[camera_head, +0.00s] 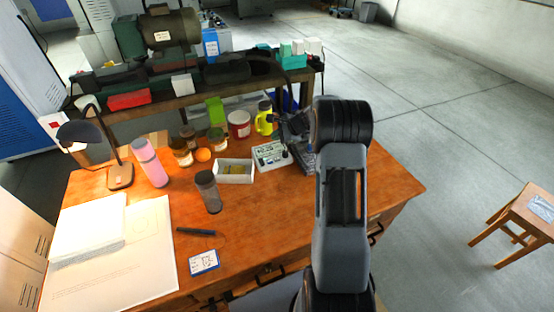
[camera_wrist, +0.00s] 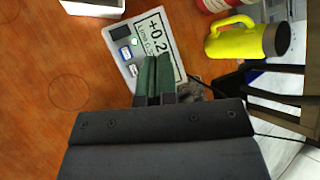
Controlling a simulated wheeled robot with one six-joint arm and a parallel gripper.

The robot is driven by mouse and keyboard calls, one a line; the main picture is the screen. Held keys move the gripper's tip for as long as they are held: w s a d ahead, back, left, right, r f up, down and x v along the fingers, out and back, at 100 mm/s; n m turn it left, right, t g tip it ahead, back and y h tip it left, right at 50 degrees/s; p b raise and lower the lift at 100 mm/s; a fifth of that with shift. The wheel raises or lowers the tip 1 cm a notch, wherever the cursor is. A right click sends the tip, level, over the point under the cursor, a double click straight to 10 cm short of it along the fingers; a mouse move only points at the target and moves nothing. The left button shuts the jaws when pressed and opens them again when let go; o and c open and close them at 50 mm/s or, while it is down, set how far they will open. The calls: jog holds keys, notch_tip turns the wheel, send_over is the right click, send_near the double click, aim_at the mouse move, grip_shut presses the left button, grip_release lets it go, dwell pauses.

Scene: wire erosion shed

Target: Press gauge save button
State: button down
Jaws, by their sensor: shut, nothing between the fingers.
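The gauge is a pale box (camera_head: 271,155) on the wooden desk, right of the white tray in the head view. In the wrist view the gauge (camera_wrist: 110,34) lies tilted, with a large display (camera_wrist: 152,30) reading "+0.2" before my fingers cover the rest. Small blue-and-white buttons (camera_wrist: 125,53) and a round green spot (camera_wrist: 134,42) are on its face. I cannot read which button is save. My gripper (camera_wrist: 153,62) is shut and empty, its green fingers over the gauge's lower part. I cannot tell whether they touch it.
A yellow mug (camera_wrist: 232,40) and a red tub (camera_wrist: 218,4) stand right of the gauge in the wrist view. The white tray (camera_head: 235,178) and a dark cup (camera_head: 208,192) stand left of it in the head view. The desk's front right is clear.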

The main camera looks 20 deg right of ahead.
aim_at(277, 159)
jog(key=shift+f+b, duration=2.95)
jog(key=shift+f, duration=1.35)
jog(key=shift+f, duration=0.1)
jog(key=shift+f+b, duration=0.35)
jog(key=shift+b, duration=0.15)
jog(key=shift+f+b, duration=0.35)
jog(key=shift+r, duration=0.2)
jog(key=shift+r+p, duration=0.5)
jog(key=shift+r, duration=0.1)
jog(key=shift+r+p, duration=1.7)
jog(key=shift+r, duration=0.85)
